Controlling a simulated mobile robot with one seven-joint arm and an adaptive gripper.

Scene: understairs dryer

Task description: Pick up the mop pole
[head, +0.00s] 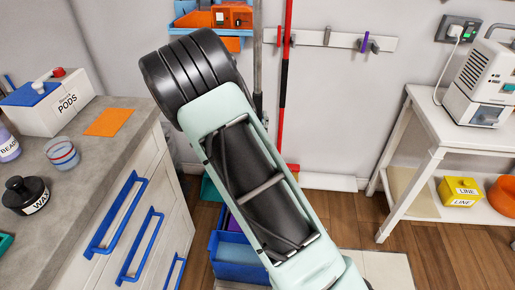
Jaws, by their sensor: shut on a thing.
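Two upright poles show in the head view against the back wall. One is a red and black pole (286,70) that runs from the top edge down past the wall rail, its lower part behind my arm. I cannot tell for certain which is the mop pole. My arm fills the middle of the view, and my gripper does not show, so its hold on anything is hidden.
A grey counter (92,127) with blue-handled drawers stands left, holding a pods box (58,115) and a black jar (25,195). A white table (425,122) with a machine (484,85) stands right. A blue bin (238,262) sits below my arm. Wooden floor (440,255) is clear at right.

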